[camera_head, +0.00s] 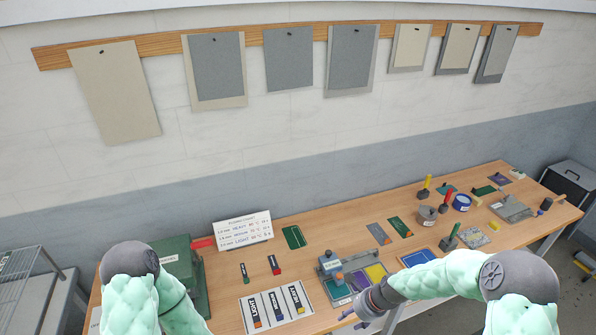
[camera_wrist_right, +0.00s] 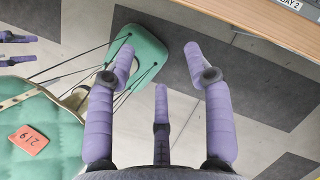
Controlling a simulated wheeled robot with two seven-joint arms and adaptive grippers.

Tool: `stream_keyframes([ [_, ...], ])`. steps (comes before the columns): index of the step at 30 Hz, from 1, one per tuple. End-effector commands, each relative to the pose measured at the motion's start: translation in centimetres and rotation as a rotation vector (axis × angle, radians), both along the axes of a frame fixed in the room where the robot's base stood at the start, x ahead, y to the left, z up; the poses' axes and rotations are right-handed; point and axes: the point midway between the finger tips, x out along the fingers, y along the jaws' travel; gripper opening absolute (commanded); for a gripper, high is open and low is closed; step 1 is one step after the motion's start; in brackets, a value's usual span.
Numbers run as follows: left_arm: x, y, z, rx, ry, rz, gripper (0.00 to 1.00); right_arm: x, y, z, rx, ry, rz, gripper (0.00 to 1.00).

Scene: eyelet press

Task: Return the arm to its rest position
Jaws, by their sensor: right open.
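My right arm reaches in from the right in the head view.
The wooden table (camera_head: 232,285) carries a green machine (camera_head: 183,262), a text sign (camera_head: 243,230), a white labelled tray (camera_head: 262,312) and a lever press (camera_head: 452,238). The table edge (camera_wrist_right: 265,22) crosses the wrist view's upper right. Open floor (camera_wrist_right: 260,95) lies below the gripper.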

Motion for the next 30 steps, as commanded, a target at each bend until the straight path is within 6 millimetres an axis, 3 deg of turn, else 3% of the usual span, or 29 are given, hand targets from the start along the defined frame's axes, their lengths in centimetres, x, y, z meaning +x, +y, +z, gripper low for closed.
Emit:
stream_keyframes([
  [7,0.1,0.0,-2.3,0.000,-0.002,0.001,0.40,-1.0,0.5,-3.6,-0.022,-0.026,0.103,0.52],
  [14,0.0,0.0,-5.4,0.000,0.000,0.000,0.40,-2.7,1.2,-8.4,-0.052,-0.069,0.266,0.52],
  [30,0.1,0.0,-18.3,0.000,0.000,0.000,0.40,-11.1,4.3,-27.1,-0.144,-0.270,0.982,0.52],
])
